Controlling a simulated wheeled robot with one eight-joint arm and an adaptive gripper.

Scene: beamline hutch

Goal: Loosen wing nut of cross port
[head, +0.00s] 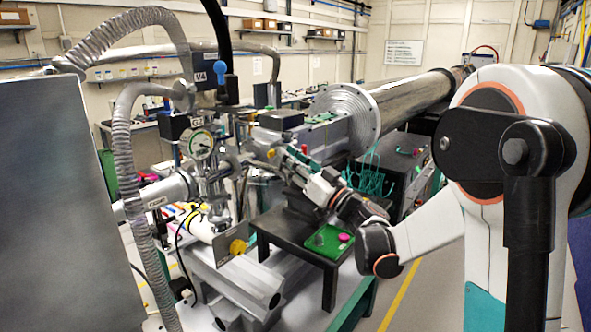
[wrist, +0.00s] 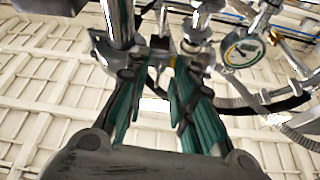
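The cross port (head: 212,185) is a bright metal cross of pipes and clamps below a round dial gauge (head: 201,145). In the wrist view, the gauge (wrist: 243,50) is at the upper right, and metal fittings (wrist: 196,38) of the cross fill the top middle. My gripper (wrist: 165,66) has its teal fingers pointing at these fittings, with the tips apart and a visible gap between them. Small metal parts lie at or just beyond the tips; I cannot tell whether they touch. I cannot make out the wing nut clearly. In the head view, my gripper (head: 272,160) is just right of the cross.
A black stand (head: 292,233) with a green tray (head: 327,243) is below my forearm. A ribbed hose (head: 125,170) hangs left of the cross. A large flanged tube (head: 347,120) runs behind. A grey panel (head: 65,200) blocks the near left. Floor is open at lower right.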

